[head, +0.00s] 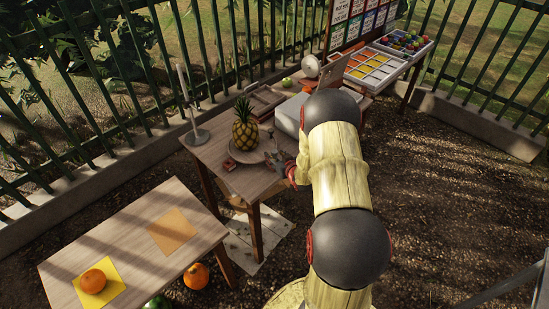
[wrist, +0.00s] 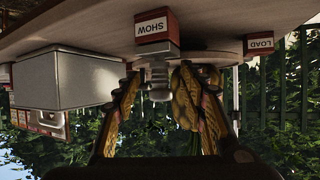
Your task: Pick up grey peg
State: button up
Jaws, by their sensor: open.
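The grey peg (wrist: 159,79) shows in the wrist view, which is upside down. It stands in front of the red-and-white block marked SHOW (wrist: 156,30). My gripper (wrist: 164,72) is open, with one yellow-brown finger on each side of the peg in the picture. I cannot tell whether either finger touches it. In the head view my gripper (head: 280,163) is over the right side of the middle table (head: 254,184), beside the plate; the peg is not clear there.
A pineapple (head: 245,126) stands on a round plate (head: 262,152), close behind the peg in the wrist view. A block marked LOAD (wrist: 260,43) and a grey box (wrist: 70,80) are near. A lamp-like stand (head: 195,136) is at the table's left. An orange (head: 93,281) lies on the front table.

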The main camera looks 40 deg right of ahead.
jog(key=shift+c, duration=0.7)
grip_shut()
